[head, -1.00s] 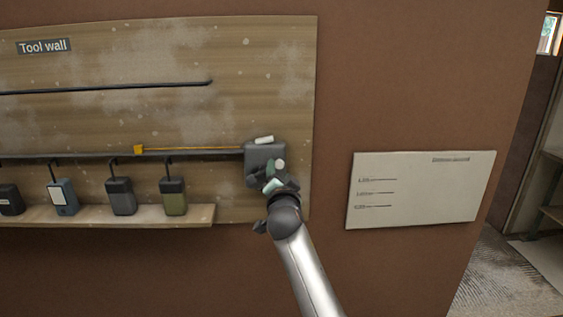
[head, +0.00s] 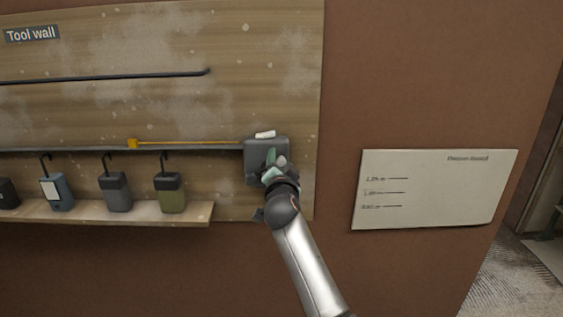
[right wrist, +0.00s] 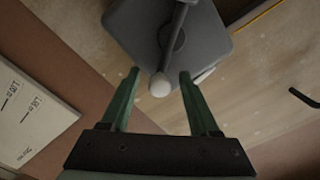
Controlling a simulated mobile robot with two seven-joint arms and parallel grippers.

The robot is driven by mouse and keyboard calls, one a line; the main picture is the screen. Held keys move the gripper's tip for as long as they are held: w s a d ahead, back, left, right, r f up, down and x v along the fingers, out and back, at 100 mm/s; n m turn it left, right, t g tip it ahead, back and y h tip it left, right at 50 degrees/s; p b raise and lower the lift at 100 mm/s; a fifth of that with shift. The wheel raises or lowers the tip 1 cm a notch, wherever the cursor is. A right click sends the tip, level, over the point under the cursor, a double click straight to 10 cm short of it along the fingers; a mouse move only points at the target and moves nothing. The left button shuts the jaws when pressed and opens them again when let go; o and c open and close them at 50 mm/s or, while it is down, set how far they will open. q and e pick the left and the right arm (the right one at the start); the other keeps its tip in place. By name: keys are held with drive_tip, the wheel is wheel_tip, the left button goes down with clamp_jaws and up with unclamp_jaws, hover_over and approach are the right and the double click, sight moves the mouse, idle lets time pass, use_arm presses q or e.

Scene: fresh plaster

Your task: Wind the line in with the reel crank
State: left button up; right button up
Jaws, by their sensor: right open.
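The grey reel box (head: 254,163) is mounted at the right end of the wooden tool wall. A yellow line (head: 190,143) runs left from it to a yellow end tab (head: 133,144). My right gripper (head: 272,162) is in front of the box and hides part of it. In the right wrist view the box (right wrist: 205,45) shows the dark crank arm (right wrist: 174,40) with a pale round knob (right wrist: 160,85). The open green fingers of the right gripper (right wrist: 158,82) stand on either side of the knob; I cannot tell whether they touch it. My left gripper is not in view.
Several hanging tools, such as a blue one (head: 57,192) and an olive one (head: 170,192), hang above a wooden ledge (head: 130,214) on the left. A dark rod (head: 110,77) is above. A white board (head: 432,188) is on the brown wall to the right.

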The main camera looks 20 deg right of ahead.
clamp_jaws()
idle(0.4)
drive_tip(key=shift+a+r, duration=0.1)
